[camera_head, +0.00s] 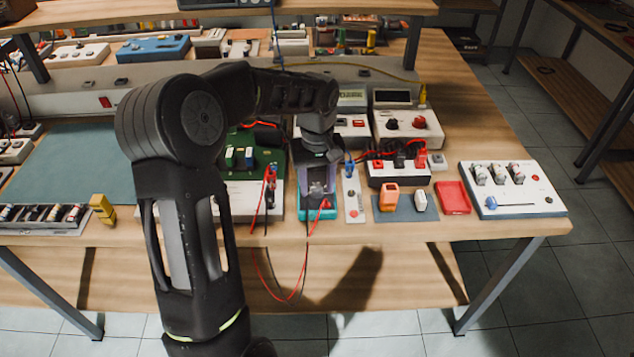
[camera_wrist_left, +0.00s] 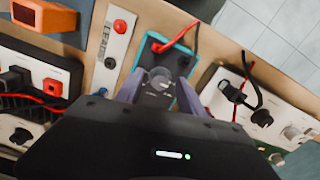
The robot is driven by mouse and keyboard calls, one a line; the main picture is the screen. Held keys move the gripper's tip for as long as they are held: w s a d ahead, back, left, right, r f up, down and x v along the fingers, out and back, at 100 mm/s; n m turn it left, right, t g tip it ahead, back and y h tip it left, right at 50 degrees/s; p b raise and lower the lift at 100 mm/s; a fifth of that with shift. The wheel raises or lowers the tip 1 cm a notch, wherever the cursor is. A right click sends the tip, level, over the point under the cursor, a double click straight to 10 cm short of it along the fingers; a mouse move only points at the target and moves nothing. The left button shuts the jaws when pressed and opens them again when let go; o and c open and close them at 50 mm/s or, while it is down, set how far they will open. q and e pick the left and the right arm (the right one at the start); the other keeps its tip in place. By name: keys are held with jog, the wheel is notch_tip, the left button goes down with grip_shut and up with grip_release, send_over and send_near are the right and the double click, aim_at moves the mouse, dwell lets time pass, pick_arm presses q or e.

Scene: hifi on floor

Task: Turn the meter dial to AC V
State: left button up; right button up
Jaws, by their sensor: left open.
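The meter (camera_head: 319,214) is a dark unit with a teal case near the front edge of the bench. Its teal case also shows in the left wrist view (camera_wrist_left: 178,47). Its round grey dial (camera_wrist_left: 159,77) shows between my fingers there; its setting and markings are too small to read. My left gripper (camera_head: 317,180) points down over the meter and hides most of it. In the left wrist view my left gripper (camera_wrist_left: 160,92) is open, one finger on each side of the dial. I cannot tell whether the fingers touch it. My right gripper is out of view.
Red and black leads hang from the meter area over the bench edge. A white strip (camera_head: 352,195) with a red button stands right of the meter. An orange block (camera_head: 389,199) and a red tray (camera_head: 453,198) lie further right. A green board (camera_head: 250,160) is left.

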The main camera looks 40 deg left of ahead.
pick_arm(q)
grip_shut()
dwell(0.4)
